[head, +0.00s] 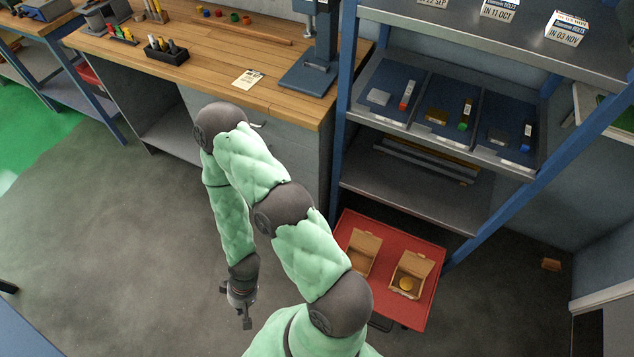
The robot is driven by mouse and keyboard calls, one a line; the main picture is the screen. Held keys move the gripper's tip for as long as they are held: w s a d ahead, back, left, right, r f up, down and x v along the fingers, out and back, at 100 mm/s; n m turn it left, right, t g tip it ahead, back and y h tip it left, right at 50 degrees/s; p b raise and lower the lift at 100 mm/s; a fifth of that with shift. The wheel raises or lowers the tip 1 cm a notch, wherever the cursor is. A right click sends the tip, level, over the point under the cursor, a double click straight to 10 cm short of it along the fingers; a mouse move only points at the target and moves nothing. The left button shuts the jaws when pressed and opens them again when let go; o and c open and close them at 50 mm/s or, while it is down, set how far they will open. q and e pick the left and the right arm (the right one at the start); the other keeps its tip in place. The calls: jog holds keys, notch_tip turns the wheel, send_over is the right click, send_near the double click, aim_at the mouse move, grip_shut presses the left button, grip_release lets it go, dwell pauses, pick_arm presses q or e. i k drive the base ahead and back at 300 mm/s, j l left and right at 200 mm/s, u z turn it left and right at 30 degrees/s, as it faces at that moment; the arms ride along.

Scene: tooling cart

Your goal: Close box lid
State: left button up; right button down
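Two small cardboard boxes stand on a red tooling cart (424,305). The right box (398,287) has its lid (415,263) raised at the back and a round yellow thing (406,283) inside. The left box (366,245) also looks open; my arm hides part of it, and its contents are not clear. My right gripper (243,312) hangs over the floor, left of the cart and well apart from both boxes. It is small and seen edge-on, so I cannot tell whether its fingers are open. My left gripper is not in view.
A blue-framed shelf rack (480,190) with bins stands behind the cart. A wooden workbench (215,62) with tools is at the back left. The grey floor (120,250) left of my arm is clear. A small brown block (551,265) lies at the right.

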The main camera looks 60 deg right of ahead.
aim_at(417, 263)
jog(key=l+z, duration=0.1)
jog(key=z, duration=3.15)
jog(key=i+j+u, duration=0.6)
jog(key=i+l, duration=0.1)
